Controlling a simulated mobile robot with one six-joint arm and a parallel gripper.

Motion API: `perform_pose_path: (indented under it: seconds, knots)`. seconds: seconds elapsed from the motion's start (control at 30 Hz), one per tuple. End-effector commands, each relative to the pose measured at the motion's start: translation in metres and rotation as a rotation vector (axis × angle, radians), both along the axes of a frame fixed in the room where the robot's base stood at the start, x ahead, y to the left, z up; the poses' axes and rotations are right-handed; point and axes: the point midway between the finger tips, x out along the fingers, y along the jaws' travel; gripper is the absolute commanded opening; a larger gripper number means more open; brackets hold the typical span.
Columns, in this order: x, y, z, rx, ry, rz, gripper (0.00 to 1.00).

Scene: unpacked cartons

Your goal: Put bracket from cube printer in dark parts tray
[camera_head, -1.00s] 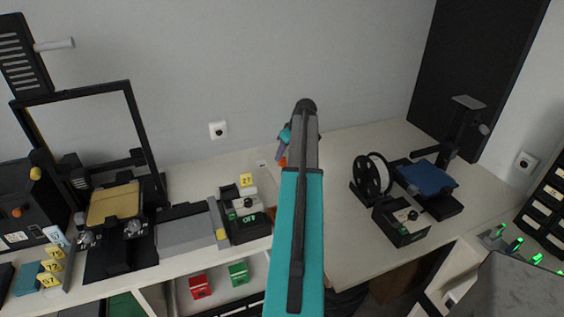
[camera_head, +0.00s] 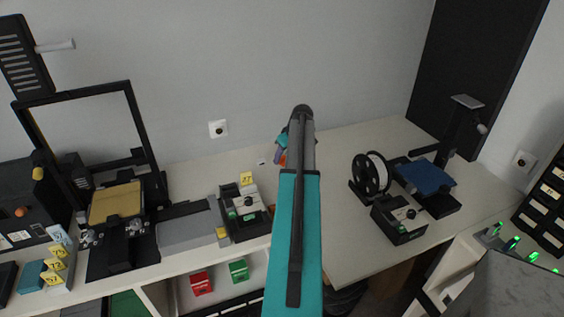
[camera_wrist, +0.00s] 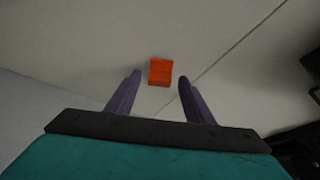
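A small orange block-like piece (camera_wrist: 161,72) lies on the pale table top in the wrist view, just beyond and between my fingertips. I cannot tell for sure that it is the bracket. In the head view only a bit of orange (camera_head: 282,160) shows beside my arm. My gripper (camera_wrist: 157,77) is open, its two purple fingers spread apart with nothing between them. In the head view it is mostly hidden behind my teal arm. A printer with a gold bed (camera_head: 116,203) stands at left and one with a blue bed (camera_head: 425,177) at right. I cannot clearly identify the dark parts tray.
A black spool (camera_head: 371,175) and a black control box (camera_head: 399,219) stand by the right printer. Red (camera_head: 201,282) and green (camera_head: 238,270) boxes sit on the shelf below. The back middle of the table is clear.

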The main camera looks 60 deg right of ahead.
Motion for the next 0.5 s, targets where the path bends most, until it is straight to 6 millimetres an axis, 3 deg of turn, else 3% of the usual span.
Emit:
perform_pose_path:
  seconds: [0.03,0.2,0.27,0.5]
  knots:
    - [0.0001,0.0001,0.0000,0.000,0.000,0.000,0.38]
    - [0.0002,0.0001,0.0001,0.000,0.000,0.000,0.10]
    - [0.0002,0.0001,0.0001,0.000,0.000,0.000,0.03]
    - [0.0004,0.0003,0.0003,0.000,0.000,0.001,0.03]
